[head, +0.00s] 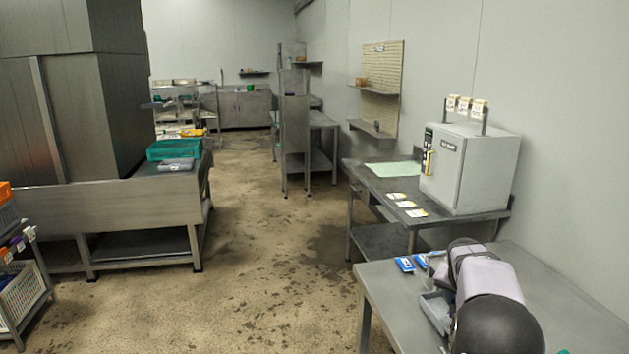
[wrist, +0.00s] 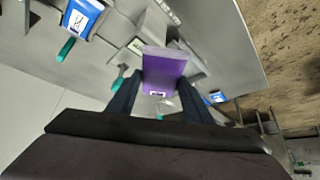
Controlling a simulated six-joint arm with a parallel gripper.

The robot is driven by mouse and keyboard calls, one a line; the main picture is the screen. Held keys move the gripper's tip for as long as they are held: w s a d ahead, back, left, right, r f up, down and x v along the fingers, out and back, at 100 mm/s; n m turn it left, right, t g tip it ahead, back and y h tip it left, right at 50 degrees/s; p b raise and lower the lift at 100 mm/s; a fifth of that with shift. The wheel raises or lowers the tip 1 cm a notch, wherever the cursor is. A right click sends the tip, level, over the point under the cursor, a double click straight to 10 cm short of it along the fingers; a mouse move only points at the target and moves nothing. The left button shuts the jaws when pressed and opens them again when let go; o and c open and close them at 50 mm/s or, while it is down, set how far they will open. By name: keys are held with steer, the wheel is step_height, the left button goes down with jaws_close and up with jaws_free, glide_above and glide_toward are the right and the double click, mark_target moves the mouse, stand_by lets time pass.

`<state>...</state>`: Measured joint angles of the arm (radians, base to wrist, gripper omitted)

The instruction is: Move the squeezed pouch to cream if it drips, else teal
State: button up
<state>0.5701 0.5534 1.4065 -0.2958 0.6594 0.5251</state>
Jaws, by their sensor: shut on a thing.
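A purple pouch (wrist: 165,68) is upright between the two dark fingers of my gripper (wrist: 158,84) in the wrist view. The gripper is shut on it. A small white label shows near its lower edge. I see no drop on or under it, but its far side is hidden. In the head view my arm hides the pouch and the gripper. A teal crate (head: 174,149) stands on the steel bench at the left. A cream basket (head: 22,291) sits low on a rack at the far left edge.
Blue pouches (head: 404,264) and a grey tray (head: 437,309) lie on the near steel table (head: 385,284). A grey cabinet (head: 470,165) stands on the table behind, with several cards (head: 406,204) beside it. The wet-stained floor (head: 245,270) in the middle is clear.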

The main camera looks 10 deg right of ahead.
steer(key=a+f+n+t+y+p, duration=0.25)
steer(key=a+n, duration=0.25)
steer(key=a, duration=1.4)
steer(key=s+a+f+n+y, duration=0.1)
steer(key=s+a, duration=0.3)
steer(key=a, duration=0.5)
steer(key=s+a+f+n+y+p, duration=0.1)
steer(key=s+a+n, duration=0.3)
steer(key=a, duration=0.4)
steer(key=shift+s+a+f+y+p, duration=0.2)
steer(key=shift+a+f+y+p, duration=0.15)
steer(key=shift+f, duration=0.2)
steer(key=shift+r, duration=0.1)
